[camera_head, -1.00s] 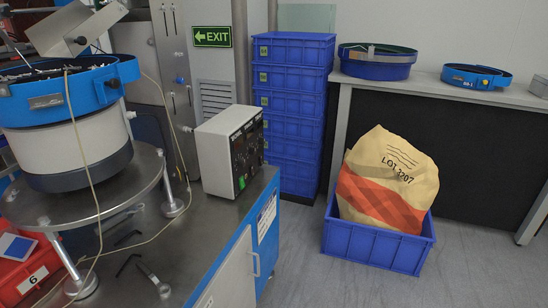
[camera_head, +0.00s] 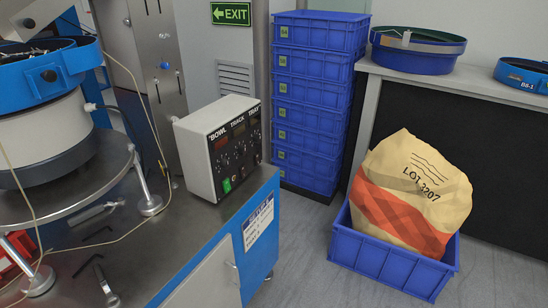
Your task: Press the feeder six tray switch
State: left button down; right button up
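A white control box (camera_head: 218,146) stands on the right end of the steel bench. Its dark front panel reads BOWL, TRACK and TRAY, with several knobs and small displays. A green-lit switch (camera_head: 227,185) sits low on the left of the panel; whether it belongs to the tray cannot be told. A blue and white feeder bowl (camera_head: 40,115) stands on a round steel plate at the left. Neither of my grippers shows in the view.
The bench (camera_head: 150,245) has loose tools and a thin cable on it. Stacked blue crates (camera_head: 312,100) stand behind. A blue crate (camera_head: 392,262) holding a LOT 3207 sack (camera_head: 410,190) is on the floor at right. Grey floor (camera_head: 305,250) lies clear between the bench and this crate.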

aim_at(257, 156)
jog(key=i+l, duration=0.2)
jog(key=i+l+u, duration=0.1)
jog(key=l, duration=0.35)
jog(key=i+l+u, duration=0.1)
jog(key=i+l, duration=0.3)
jog(key=l, duration=0.25)
jog(key=i+l+u, duration=0.1)
jog(key=l, duration=0.25)
jog(key=i+l, duration=0.2)
jog(key=l, duration=0.15)
jog(key=i+l+u, duration=0.15)
jog(key=l, duration=0.2)
jog(key=i+l, duration=0.1)
jog(key=l, duration=0.3)
